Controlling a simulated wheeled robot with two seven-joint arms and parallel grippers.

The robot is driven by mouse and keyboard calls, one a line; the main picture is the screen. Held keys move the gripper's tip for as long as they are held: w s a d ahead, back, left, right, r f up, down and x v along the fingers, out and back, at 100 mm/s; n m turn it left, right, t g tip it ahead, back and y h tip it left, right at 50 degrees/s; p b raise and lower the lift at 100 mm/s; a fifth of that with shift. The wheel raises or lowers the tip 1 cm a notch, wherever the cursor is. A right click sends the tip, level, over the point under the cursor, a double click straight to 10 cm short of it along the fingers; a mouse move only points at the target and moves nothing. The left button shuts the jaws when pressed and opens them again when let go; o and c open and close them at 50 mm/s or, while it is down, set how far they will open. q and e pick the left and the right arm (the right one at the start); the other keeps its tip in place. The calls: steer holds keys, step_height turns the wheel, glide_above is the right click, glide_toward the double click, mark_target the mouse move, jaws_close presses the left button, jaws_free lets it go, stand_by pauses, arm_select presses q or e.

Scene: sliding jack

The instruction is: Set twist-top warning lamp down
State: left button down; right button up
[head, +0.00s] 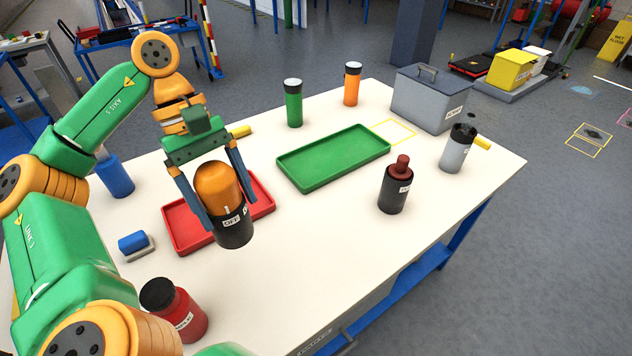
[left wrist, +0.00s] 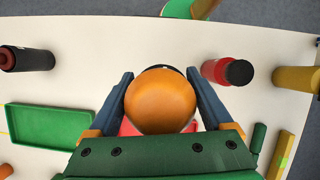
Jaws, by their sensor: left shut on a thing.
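The warning lamp (head: 217,187) has an orange dome on a black base with a white label reading OFF. My left gripper (head: 229,211) is shut on it from above, one blue finger on each side. The lamp looks upright. Its base overlaps the front right edge of the red tray (head: 181,233) in the head view; I cannot tell whether it touches anything below. In the left wrist view the orange dome (left wrist: 160,102) sits between the fingers and hides most of the red tray. My right gripper does not show.
An empty green tray (head: 335,158) lies mid-table. A black bottle with a dark red top (head: 396,186), grey canister (head: 457,150), grey box (head: 430,98), green canister (head: 293,104) and orange canister (head: 352,85) stand around it. A red bottle (head: 178,312) stands near the front edge. The front middle is clear.

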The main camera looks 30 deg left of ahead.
mark_target(246, 220)
arm_select(q)
steer(key=shift+n, duration=0.4)
steer(key=f, duration=0.1)
steer(key=f+b, duration=0.2)
steer(key=f, duration=0.1)
steer(key=shift+w+a+f, duration=0.1)
steer(key=shift+w+a, duration=0.05)
steer(key=shift+a, duration=0.15)
steer(key=w+f+b, duration=0.1)
steer(key=b, duration=0.1)
steer(key=d+f+b, duration=0.1)
steer(key=b, duration=0.1)
steer(key=shift+w+d+f, duration=0.15)
steer(key=shift+w+d, duration=0.1)
steer(key=shift+w, duration=0.1)
steer(key=w+d+f+b, duration=0.4)
steer(key=w+d+f, duration=0.2)
steer(key=w+f, duration=0.3)
steer(key=shift+d+f+b, duration=0.35)
steer(key=shift+d+f, duration=0.05)
steer(key=shift+f, duration=0.25)
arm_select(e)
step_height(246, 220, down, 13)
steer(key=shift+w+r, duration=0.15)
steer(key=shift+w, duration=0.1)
arm_select(q)
steer(key=shift+f, duration=0.1)
